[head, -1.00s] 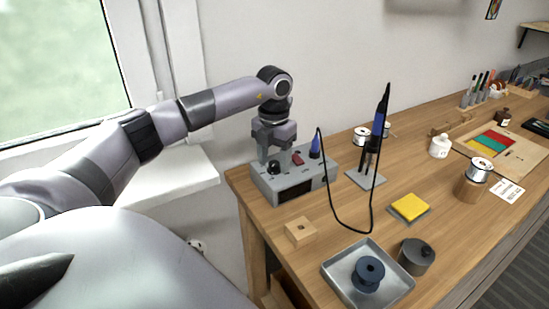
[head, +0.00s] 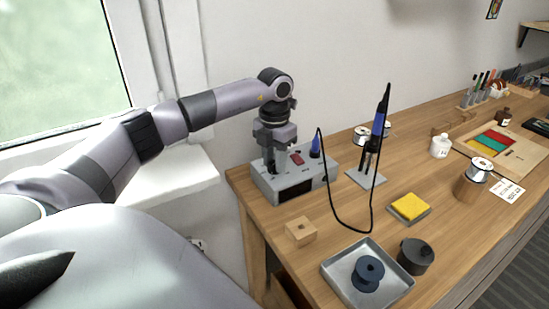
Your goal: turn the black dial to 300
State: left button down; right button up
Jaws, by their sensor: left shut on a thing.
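A grey soldering station (head: 295,185) stands at the near left end of the wooden bench in the head view. It has a red switch (head: 297,158) and a dark display on its front. My left gripper (head: 275,167) points down over the left part of the station's top and is shut on the black dial, which the fingers now mostly hide. The dial's pointer and any scale marks are too small or covered to read. My right gripper is not in view.
A soldering iron (head: 380,125) stands in its holder to the right, its black cable looping over the bench. A wooden block (head: 300,232), a yellow sponge (head: 409,206) and a metal tray (head: 335,272) with a dark spool lie nearer. The wall is close behind.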

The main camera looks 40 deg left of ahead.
pick_arm(q)
jog(key=m+p, duration=0.1)
jog(key=m, duration=0.4)
jog(key=shift+r, duration=0.15)
jog(key=m, duration=0.4)
jog(key=shift+w+m, duration=0.1)
jog(key=shift+m, duration=0.2)
jog(key=m, duration=1)
jog(key=shift+m, duration=0.3)
jog(key=c, duration=0.8)
grip_release()
